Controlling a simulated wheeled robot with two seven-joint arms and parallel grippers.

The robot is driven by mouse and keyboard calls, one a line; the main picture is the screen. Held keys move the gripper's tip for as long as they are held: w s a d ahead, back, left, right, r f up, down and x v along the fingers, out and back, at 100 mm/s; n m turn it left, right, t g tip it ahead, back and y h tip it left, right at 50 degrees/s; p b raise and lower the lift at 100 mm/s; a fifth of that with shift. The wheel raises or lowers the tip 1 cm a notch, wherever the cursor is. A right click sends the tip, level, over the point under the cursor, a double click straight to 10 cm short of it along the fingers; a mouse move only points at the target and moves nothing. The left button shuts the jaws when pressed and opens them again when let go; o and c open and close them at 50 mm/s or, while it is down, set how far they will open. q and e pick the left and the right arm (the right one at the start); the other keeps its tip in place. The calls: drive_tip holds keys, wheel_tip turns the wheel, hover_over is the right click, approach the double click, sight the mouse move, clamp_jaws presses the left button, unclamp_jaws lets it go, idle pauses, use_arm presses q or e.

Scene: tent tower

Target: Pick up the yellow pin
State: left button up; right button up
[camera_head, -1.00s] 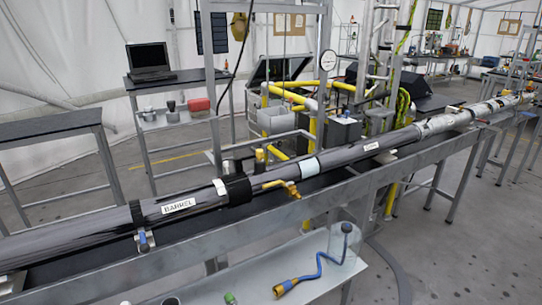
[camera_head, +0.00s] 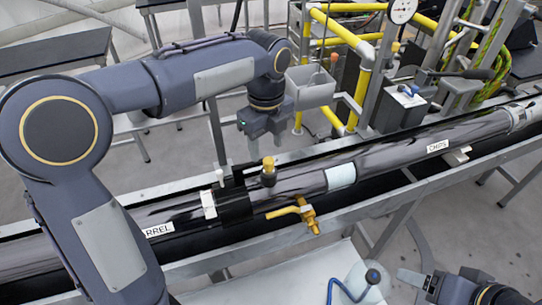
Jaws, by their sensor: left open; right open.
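The yellow pin (camera_head: 268,163) stands upright on the long dark tube (camera_head: 290,183), with its yellow top above a dark body. It is beside the black collar on the tube. My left gripper (camera_head: 263,132) points down, a little above the pin in the picture and behind it or over it; I cannot tell the exact distance. It is open and appears empty. My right gripper (camera_head: 415,282) is at the lower right edge, open and partly cut off, away from the pin.
A brass valve with a yellow lever (camera_head: 300,212) sticks out on the near side of the tube. A grey bin (camera_head: 312,85) and yellow pipes (camera_head: 358,92) stand behind. A blue hose (camera_head: 350,290) lies on the white near table (camera_head: 270,285).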

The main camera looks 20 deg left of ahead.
sight(269, 159)
use_arm(q)
drive_tip(key=shift+s+f, duration=0.3)
drive_tip(key=shift+f, duration=0.6)
drive_tip(key=f, duration=0.2)
drive_tip(key=w+f+p, duration=0.1)
drive_tip(key=shift+d+f, duration=0.25)
drive_tip(key=shift+f, duration=0.15)
drive_tip(key=shift+s+f, duration=0.15)
drive_tip(key=shift+f, duration=0.3)
